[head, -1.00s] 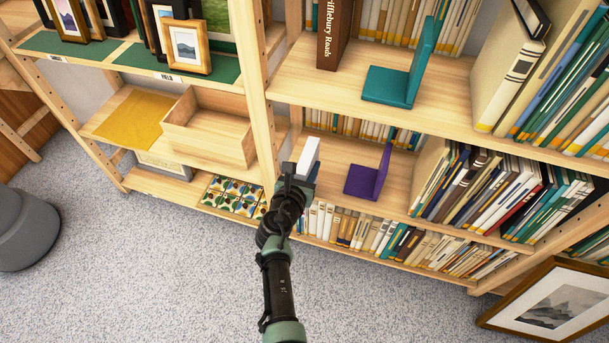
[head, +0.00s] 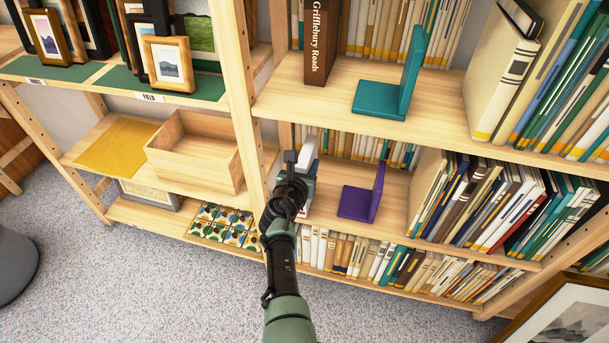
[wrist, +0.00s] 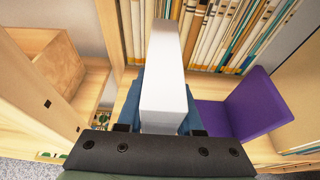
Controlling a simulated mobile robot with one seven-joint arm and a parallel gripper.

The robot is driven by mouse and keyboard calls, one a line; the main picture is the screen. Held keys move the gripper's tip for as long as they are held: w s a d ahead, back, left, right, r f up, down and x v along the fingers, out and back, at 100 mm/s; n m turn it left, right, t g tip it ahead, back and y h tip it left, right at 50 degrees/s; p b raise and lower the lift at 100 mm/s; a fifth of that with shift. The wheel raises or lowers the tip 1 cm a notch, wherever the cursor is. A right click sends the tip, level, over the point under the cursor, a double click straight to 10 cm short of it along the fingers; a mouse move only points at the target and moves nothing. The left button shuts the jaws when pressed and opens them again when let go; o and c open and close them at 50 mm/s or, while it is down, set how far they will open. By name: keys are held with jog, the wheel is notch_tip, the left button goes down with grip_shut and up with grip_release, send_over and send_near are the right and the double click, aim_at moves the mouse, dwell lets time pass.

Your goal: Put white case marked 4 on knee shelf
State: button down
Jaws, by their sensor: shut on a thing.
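My gripper (head: 302,168) is shut on a white case (wrist: 166,75), a narrow upright block. Its base end lies between the fingers in the wrist view, and blue surfaces show on both sides of it. In the head view the case (head: 308,148) is partly hidden by my gripper. No number 4 can be read on it. The gripper and case are at the left part of the middle shelf (head: 330,185) of the right-hand bookcase, left of a purple bookend (head: 362,195). I cannot tell whether the case touches the shelf. No shelf name is readable.
A row of books (wrist: 215,35) stands behind the case. A wooden upright (head: 245,110) is close on the left, with an open wooden box (head: 195,155) beyond it. A teal bookend (head: 395,85) stands on the shelf above. More books (head: 490,200) fill the right side.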

jog(key=shift+b+x, duration=1.75)
jog(key=shift+b, duration=0.2)
jog(key=shift+c, duration=2.4)
grip_release()
jog(key=shift+f, duration=0.1)
jog(key=shift+s, duration=0.15)
jog(key=p+v, duration=1.1)
jog(key=v, duration=0.2)
